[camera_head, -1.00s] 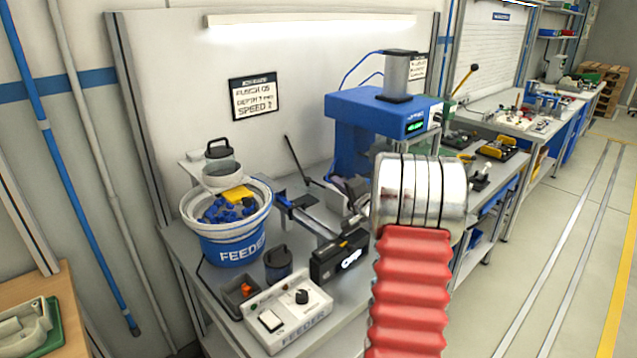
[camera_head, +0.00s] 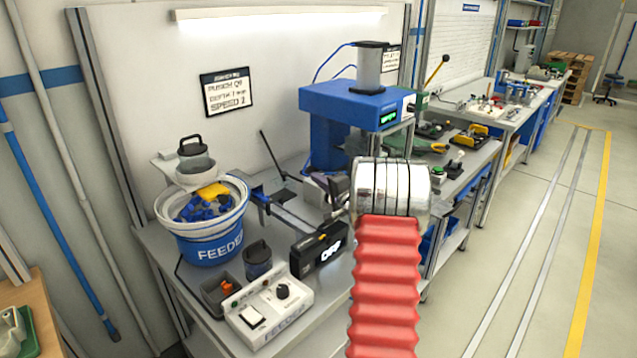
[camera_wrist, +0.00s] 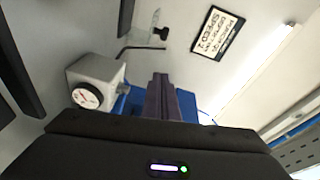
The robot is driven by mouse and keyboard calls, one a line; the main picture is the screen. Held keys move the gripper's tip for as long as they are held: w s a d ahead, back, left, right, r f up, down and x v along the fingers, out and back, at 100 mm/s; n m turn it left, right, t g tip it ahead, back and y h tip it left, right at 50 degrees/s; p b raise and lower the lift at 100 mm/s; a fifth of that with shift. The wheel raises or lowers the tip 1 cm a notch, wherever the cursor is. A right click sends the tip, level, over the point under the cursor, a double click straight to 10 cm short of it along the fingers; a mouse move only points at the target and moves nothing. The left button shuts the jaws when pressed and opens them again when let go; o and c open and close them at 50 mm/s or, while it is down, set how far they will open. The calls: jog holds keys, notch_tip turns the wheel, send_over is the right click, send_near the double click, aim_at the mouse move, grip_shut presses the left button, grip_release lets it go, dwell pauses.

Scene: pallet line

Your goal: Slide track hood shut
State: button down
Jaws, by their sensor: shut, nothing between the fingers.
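A grey feed track (camera_head: 297,223) runs from the blue feeder bowl (camera_head: 208,248) toward the blue press (camera_head: 357,106) in the head view. I cannot clearly make out the hood on it; my arm hides the track's far end. In the wrist view, a see-through piece (camera_wrist: 143,22) with a dark knob shows at the top; I cannot tell whether it is the hood. My gripper (camera_wrist: 161,78) is shut and empty, its dark fingers in front of a blue surface in the wrist view. Its fingertips are not clear in the head view.
A grey block with a round dial (camera_wrist: 88,95) is left of my fingers in the wrist view. Open floor (camera_head: 500,270) lies to the right.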

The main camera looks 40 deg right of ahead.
aim_at(283, 184)
jog(key=w+a+f, duration=0.1)
jog(key=w+a, duration=0.1)
jog(key=w, duration=0.6)
jog(key=shift+w, duration=0.25)
jog(key=shift+s+a, duration=0.15)
dwell(0.4)
